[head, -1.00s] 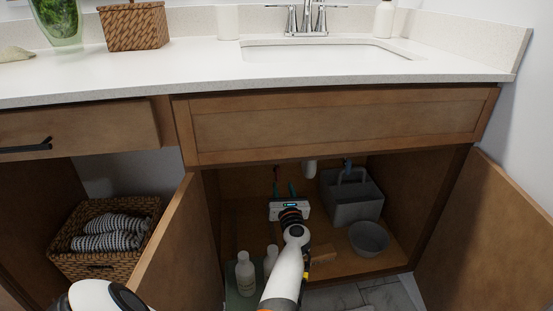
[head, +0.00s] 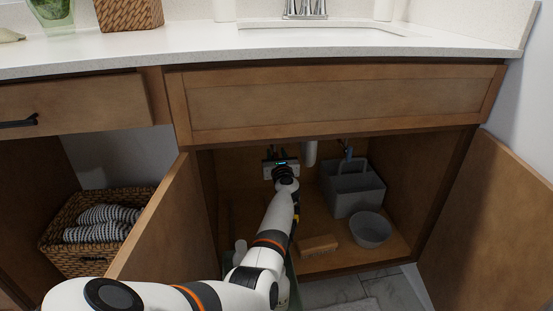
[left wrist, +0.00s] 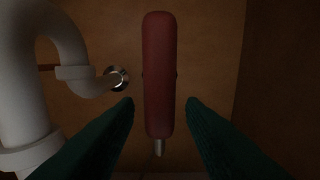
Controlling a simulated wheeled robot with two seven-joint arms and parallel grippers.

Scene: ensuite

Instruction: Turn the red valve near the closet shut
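The red valve (left wrist: 160,75) fills the middle of the left wrist view as a long upright rounded handle with a metal stem at its lower end. My left gripper (left wrist: 160,101) is open, its two green fingers on either side of the handle's lower part, with a gap visible on both sides. In the head view my left gripper (head: 281,165) is inside the open under-sink cabinet (head: 232,160), near the back wall. My gripper and arm hide the valve there. My right gripper is not in view.
A white drain pipe (left wrist: 70,70) stands left of the valve, close to the left finger. A grey caddy (head: 352,194), a grey bowl (head: 370,230) and a wooden block (head: 317,245) are right of my arm. Open cabinet doors (head: 160,225) flank the opening.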

